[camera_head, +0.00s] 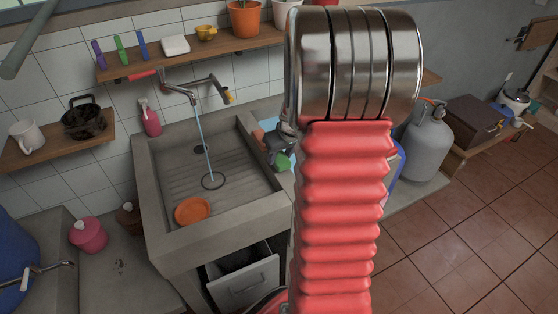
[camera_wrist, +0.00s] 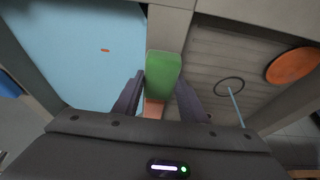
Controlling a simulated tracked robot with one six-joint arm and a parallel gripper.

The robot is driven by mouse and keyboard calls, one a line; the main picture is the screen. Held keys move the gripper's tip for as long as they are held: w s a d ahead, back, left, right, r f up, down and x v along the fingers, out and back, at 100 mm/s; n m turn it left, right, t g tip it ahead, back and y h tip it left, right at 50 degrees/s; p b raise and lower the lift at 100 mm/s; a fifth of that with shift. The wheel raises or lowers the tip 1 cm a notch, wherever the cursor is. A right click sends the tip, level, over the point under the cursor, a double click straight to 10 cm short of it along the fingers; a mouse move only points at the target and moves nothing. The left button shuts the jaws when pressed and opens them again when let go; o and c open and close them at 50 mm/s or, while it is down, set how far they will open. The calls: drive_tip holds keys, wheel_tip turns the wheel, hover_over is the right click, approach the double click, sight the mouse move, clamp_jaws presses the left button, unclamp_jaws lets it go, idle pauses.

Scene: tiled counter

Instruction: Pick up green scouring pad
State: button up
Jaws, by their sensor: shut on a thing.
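The green scouring pad (camera_wrist: 164,68) is between the two dark fingers of my gripper (camera_wrist: 160,80) in the wrist view. My gripper is shut on it. In the head view the green pad (camera_head: 282,161) shows at the right side of the sink, just below my gripper (camera_head: 279,148), which is partly hidden by my red arm. I cannot tell whether the pad still touches the surface under it. A salmon-coloured thing (camera_wrist: 153,109) shows just behind the pad, partly hidden by the gripper.
The stone sink (camera_head: 165,170) has running water and an orange round dish (camera_head: 192,211). The dish also shows in the wrist view (camera_wrist: 292,66). A light blue surface (camera_wrist: 85,55) lies left of the pad. A grey gas cylinder (camera_head: 428,145) stands at right.

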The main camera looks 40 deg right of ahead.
sight(279, 157)
wheel_tip(279, 157, up, 8)
drive_tip(key=shift+f, duration=0.1)
idle(0.5)
drive_tip(key=o, duration=0.5)
drive_tip(key=c, duration=0.4)
drive_tip(key=shift+w+a, duration=0.15)
drive_tip(key=shift+a, duration=0.05)
drive_tip(key=w+a+f+n, duration=0.1)
drive_tip(key=w+a+f, duration=0.1)
drive_tip(key=a, duration=0.8)
drive_tip(key=w+a+f+n, duration=0.1)
drive_tip(key=w+a, duration=0.4)
drive_tip(key=a, duration=0.6)
drive_tip(key=w+a+f+n+y, duration=0.1)
drive_tip(key=w+a+f, duration=0.2)
drive_tip(key=a, duration=0.7)
drive_tip(key=shift+w+a+f, duration=0.15)
drive_tip(key=shift+w+a, duration=0.05)
drive_tip(key=shift+w, duration=0.2)
